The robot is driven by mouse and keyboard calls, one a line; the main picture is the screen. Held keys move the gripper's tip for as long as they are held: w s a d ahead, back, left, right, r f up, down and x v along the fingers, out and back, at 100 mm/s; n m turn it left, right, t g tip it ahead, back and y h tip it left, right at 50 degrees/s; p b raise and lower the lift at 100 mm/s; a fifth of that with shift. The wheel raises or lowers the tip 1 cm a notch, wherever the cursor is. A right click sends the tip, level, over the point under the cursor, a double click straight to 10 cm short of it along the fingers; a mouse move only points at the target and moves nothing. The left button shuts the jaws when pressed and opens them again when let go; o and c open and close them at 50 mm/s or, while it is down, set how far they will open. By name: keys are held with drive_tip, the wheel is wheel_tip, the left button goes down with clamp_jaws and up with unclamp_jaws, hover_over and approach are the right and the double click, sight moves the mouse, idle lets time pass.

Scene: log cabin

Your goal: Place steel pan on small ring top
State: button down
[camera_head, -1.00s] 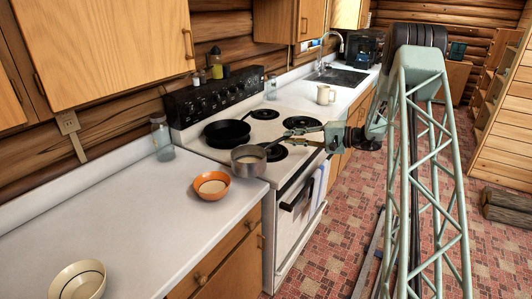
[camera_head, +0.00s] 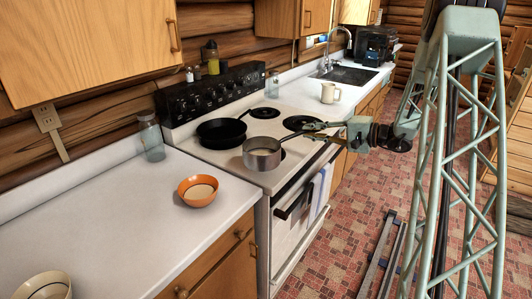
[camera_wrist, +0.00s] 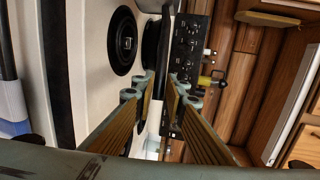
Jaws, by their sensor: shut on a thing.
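The steel pan (camera_head: 262,158) is a small grey saucepan at the front left of the stove top in the head view. My gripper (camera_head: 310,127) is shut on its dark handle (camera_wrist: 165,65), which runs between the fingers (camera_wrist: 158,93) in the wrist view. The pan hides most of the front left ring, of which a dark sliver (camera_head: 284,155) shows at its right. Whether the pan touches the ring or hangs above it I cannot tell. Bare rings are the back right one (camera_head: 265,113), which looks smaller, and the front right one (camera_head: 302,123).
A black frying pan (camera_head: 221,134) sits on the back left ring, close to the steel pan. An orange bowl (camera_head: 198,190) and a glass jar (camera_head: 151,140) stand on the left counter. A mug (camera_head: 328,93) stands right of the stove. A towel (camera_head: 318,192) hangs on the oven door.

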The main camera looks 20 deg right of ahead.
drive_tip(key=shift+w, duration=0.1)
idle(0.3)
drive_tip(key=w+d+b, duration=0.1)
drive_tip(key=w+d, duration=0.2)
drive_tip(key=w, duration=0.4)
drive_tip(key=w+d+f, duration=0.1)
drive_tip(key=w+d, duration=0.3)
drive_tip(key=w, duration=0.3)
drive_tip(key=shift+f+b, duration=0.2)
drive_tip(key=shift+b, duration=0.15)
drive_tip(key=shift+f+b, duration=0.45)
drive_tip(key=shift+f, duration=1.45)
drive_tip(key=c, duration=2.6)
unclamp_jaws()
drive_tip(key=shift+d, duration=0.1)
drive_tip(key=p+v, duration=0.1)
drive_tip(key=v, duration=1.1)
drive_tip(key=shift+p, duration=0.35)
